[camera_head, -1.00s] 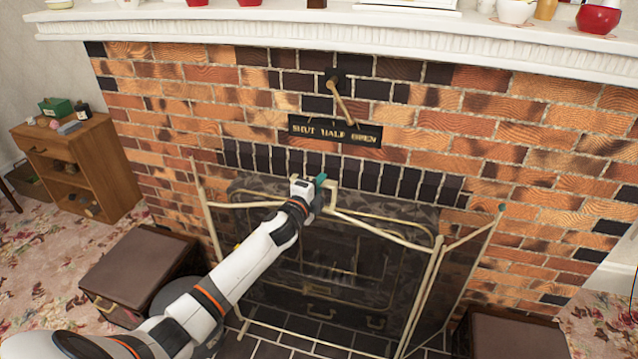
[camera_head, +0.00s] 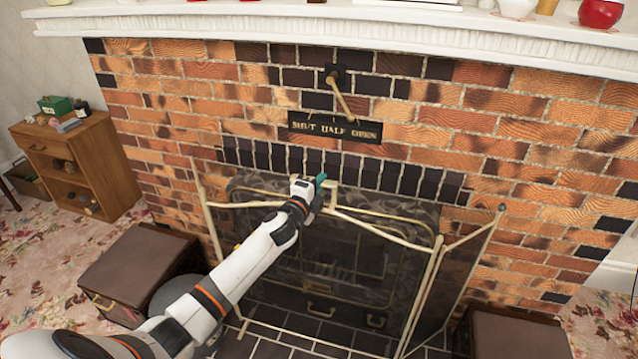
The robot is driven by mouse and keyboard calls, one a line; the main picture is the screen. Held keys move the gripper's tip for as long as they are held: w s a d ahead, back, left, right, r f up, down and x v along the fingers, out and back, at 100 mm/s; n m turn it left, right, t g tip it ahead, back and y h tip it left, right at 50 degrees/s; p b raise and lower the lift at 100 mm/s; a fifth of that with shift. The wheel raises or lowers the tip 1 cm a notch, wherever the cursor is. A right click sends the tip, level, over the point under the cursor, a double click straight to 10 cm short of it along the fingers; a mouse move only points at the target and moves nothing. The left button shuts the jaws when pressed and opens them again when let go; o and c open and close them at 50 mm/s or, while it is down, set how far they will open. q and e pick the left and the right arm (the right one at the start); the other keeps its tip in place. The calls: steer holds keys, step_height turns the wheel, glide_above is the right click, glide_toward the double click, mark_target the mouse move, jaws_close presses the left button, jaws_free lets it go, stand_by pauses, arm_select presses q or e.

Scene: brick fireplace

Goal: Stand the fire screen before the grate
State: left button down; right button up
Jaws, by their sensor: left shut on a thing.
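The fire screen (camera_head: 432,262) is a folding mesh screen with a pale brass frame. It stands upright in front of the fireplace opening, with its side panels angled at left and right. The grate (camera_head: 340,262) shows dimly through the dark mesh. My left gripper (camera_head: 318,187) is shut on the screen's top handle at the middle of its upper rail. My left arm covers part of the screen's left side. The screen's lower left edge is partly hidden, so I cannot tell its full contact with the hearth. My right gripper is not in view.
A brown box (camera_head: 132,268) sits left of the hearth and another (camera_head: 512,335) at lower right. A wooden cabinet (camera_head: 105,165) stands at far left. The white mantel (camera_head: 330,33) runs overhead. A lever (camera_head: 340,98) and its plate (camera_head: 335,131) are on the brick wall.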

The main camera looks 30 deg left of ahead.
arm_select(q)
steer(key=shift+w+f+b, duration=0.1)
steer(key=shift+f+b, duration=0.3)
steer(key=shift+b, duration=0.2)
stand_by(0.7)
stand_by(0.5)
steer(key=c, duration=1.5)
jaws_free()
steer(key=shift+s+d+r, duration=0.1)
steer(key=shift+s, duration=0.1)
steer(key=o, duration=0.4)
steer(key=shift+s+f, duration=0.1)
steer(key=shift+f, duration=0.5)
steer(key=shift+c, duration=0.2)
steer(key=shift+r, duration=0.15)
steer(key=shift+r, duration=0.1)
